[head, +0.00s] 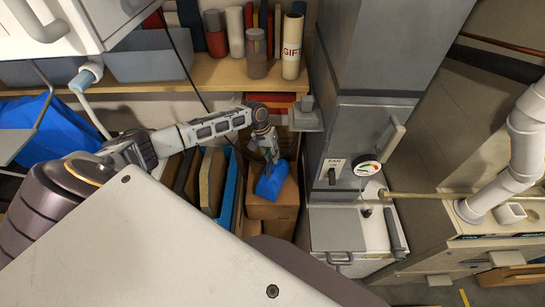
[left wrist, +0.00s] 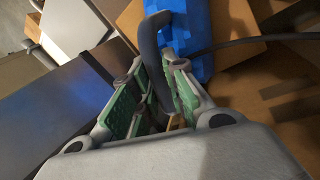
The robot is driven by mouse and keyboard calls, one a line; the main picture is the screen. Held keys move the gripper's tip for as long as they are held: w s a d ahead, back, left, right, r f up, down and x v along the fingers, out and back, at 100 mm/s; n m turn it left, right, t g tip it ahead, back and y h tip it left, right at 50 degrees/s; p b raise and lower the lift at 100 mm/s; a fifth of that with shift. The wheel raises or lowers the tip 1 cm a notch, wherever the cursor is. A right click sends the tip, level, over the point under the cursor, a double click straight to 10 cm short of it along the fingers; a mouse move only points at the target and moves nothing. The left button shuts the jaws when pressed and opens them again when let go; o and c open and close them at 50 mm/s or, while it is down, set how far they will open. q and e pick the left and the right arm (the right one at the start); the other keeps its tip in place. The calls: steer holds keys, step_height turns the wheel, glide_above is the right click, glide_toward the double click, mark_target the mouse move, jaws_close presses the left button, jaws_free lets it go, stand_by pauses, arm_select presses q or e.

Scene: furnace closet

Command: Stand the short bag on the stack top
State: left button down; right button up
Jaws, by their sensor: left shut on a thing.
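The short blue bag (head: 271,183) is over the top of the brown box stack (head: 272,212), in the middle of the head view. My left gripper (head: 270,158) is just above the bag. In the left wrist view its green-padded fingers (left wrist: 157,95) are shut on the bag's dark grey handle (left wrist: 150,40). The blue bag body (left wrist: 202,35) shows beyond the fingers, over a tan cardboard surface (left wrist: 238,62). I cannot tell whether the bag's base touches the stack top. My right gripper is not in view.
A blue crate (head: 230,190) with upright brown boards stands left of the stack. The grey furnace cabinet (head: 345,235) stands close on the right. A wooden shelf (head: 215,75) with bottles and rolls runs above and behind. A larger blue bag (head: 45,135) hangs at the far left.

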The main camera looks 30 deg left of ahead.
arm_select(q)
steer(key=shift+f, duration=0.55)
steer(key=c, duration=1.4)
jaws_free()
steer(key=shift+c, duration=0.2)
steer(key=b+v, duration=0.2)
steer(key=v, duration=1)
